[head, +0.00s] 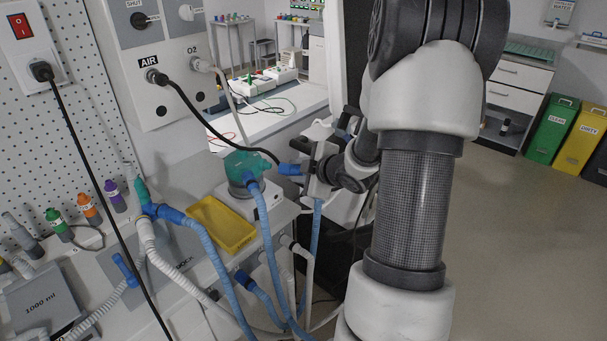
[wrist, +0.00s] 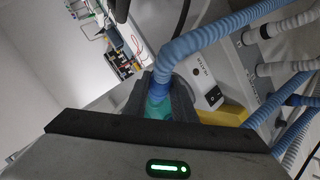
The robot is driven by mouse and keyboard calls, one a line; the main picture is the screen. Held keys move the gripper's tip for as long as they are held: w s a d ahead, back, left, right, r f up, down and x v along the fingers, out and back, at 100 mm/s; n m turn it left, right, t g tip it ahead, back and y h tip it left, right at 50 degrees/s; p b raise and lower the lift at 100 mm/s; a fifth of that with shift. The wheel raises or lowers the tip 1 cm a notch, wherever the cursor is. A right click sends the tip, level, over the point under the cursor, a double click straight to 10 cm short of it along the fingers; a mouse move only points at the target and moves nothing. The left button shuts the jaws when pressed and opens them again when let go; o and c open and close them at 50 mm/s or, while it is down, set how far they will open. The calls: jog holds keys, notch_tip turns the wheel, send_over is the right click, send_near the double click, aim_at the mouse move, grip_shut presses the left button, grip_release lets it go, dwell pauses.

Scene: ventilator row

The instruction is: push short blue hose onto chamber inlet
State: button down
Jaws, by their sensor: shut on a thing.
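The teal chamber (head: 243,166) sits on a white heater base (head: 266,200). A longer blue hose (head: 268,225) runs down from its front. My gripper (head: 318,170) is right of the chamber, shut on the short blue hose (head: 317,215), which hangs below it. A blue end cuff (head: 290,169) sticks out left of the gripper, roughly level with the chamber's right side. I cannot tell whether it touches the inlet. In the wrist view, my dark fingers (wrist: 158,98) overlap blue cuff and teal parts (wrist: 157,108); the grip itself is partly hidden.
A yellow tray (head: 221,224) is left of the heater base. A black hose (head: 215,128) arcs from the AIR outlet behind the chamber. Several blue and white hoses crowd the bench front. A pegboard wall (head: 85,95) stands left; open floor (head: 505,250) lies right.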

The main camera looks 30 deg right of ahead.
aim_at(282, 167)
jog(key=shift+w+a, duration=0.55)
jog(key=shift+w, duration=0.05)
jog(key=shift+w+a+r+b, duration=0.1)
jog(key=shift+w+a+b, duration=0.6)
jog(key=shift+w+a, duration=0.45)
dwell(1.4)
jog(key=c, duration=1.4)
grip_release()
jog(key=shift+a, duration=0.1)
jog(key=shift+s, duration=0.1)
jog(key=shift+s+d+r, duration=0.1)
jog(key=shift+s+d, duration=0.1)
jog(key=shift+p+v, duration=2.05)
jog(key=shift+v, duration=6.4)
